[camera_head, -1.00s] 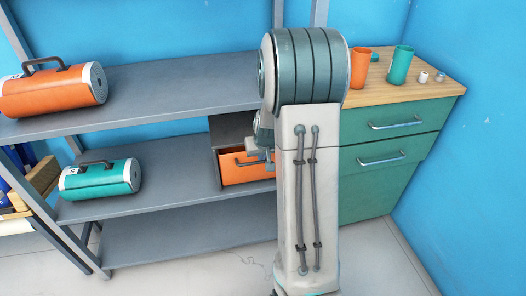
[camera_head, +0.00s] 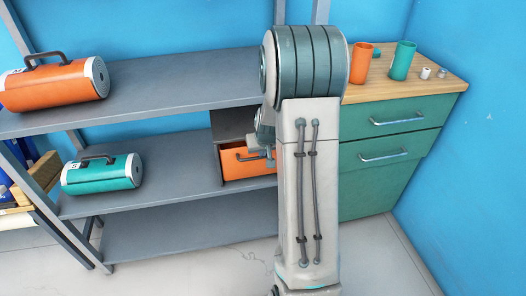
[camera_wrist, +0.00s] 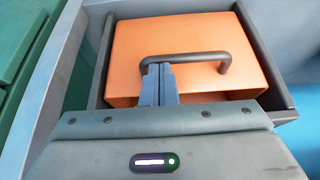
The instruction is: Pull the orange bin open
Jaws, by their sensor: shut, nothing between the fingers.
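The orange bin (camera_head: 236,166) sits in a dark grey housing (camera_head: 231,126) on the middle shelf, partly hidden behind my arm. In the wrist view, the bin's orange front (camera_wrist: 205,37) fills the upper middle, with a dark bar handle (camera_wrist: 200,58) across it. My gripper (camera_wrist: 158,70) is shut and empty. Its fingertips overlap the left end of the handle in the picture; I cannot tell whether they touch it. In the head view, my gripper (camera_head: 269,159) is at the bin's front, partly hidden. I cannot tell how far the bin is out.
A green drawer cabinet (camera_head: 385,150) stands right of my arm, with an orange cup (camera_head: 361,63) and a teal cup (camera_head: 402,60) on top.

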